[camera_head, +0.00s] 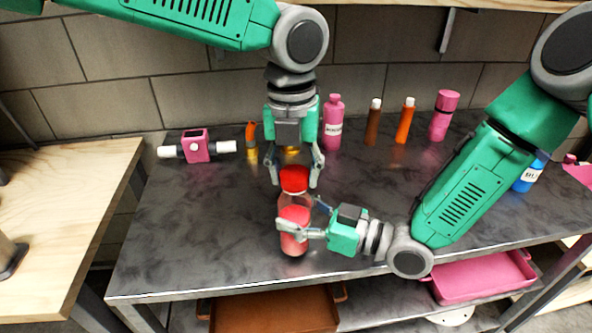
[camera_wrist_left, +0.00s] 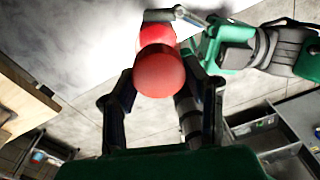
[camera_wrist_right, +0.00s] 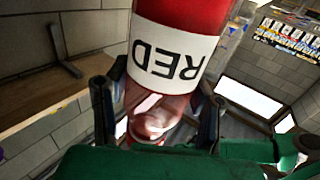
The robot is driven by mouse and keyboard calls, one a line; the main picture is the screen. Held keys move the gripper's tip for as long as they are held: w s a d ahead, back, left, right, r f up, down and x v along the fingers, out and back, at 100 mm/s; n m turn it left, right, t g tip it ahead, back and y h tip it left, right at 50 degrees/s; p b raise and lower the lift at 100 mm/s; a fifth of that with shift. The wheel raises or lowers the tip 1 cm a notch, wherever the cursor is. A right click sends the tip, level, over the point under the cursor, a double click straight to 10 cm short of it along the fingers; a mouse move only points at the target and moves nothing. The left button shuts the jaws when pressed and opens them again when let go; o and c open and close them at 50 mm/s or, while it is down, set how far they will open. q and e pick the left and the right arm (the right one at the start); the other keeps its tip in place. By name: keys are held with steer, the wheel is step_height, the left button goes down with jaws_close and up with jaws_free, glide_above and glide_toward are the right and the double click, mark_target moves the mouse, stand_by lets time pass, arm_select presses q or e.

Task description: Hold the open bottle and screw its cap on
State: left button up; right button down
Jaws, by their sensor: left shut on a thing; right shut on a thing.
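The bottle (camera_head: 293,240) is clear with red contents and stands roughly upright above or on the grey table's front part; I cannot tell if its base touches. My right gripper (camera_head: 302,220) is shut around its body from the right. In the right wrist view the bottle's white label (camera_wrist_right: 172,55) reads RED, upside down. The red cap (camera_head: 294,179) is directly over the bottle's top, seemingly touching it. My left gripper (camera_head: 294,170) comes from above, shut on the cap. The cap also shows between its fingers in the left wrist view (camera_wrist_left: 160,72). The bottle's neck and thread are hidden.
A pink block with white ends (camera_head: 195,146), an orange-topped bottle (camera_head: 251,139), a pink bottle (camera_head: 333,122) and several other bottles stand along the back. A blue bottle (camera_head: 529,174) is at right. The table's left part is clear. Trays (camera_head: 485,275) lie on the shelf below.

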arm_select(q)
steer(key=m, duration=0.4)
steer(key=shift+w+m, duration=0.15)
steer(key=shift+m, duration=0.15)
steer(key=m, duration=0.4)
steer(key=shift+r+m, duration=0.1)
steer(key=shift+m, duration=0.3)
steer(key=o, duration=1)
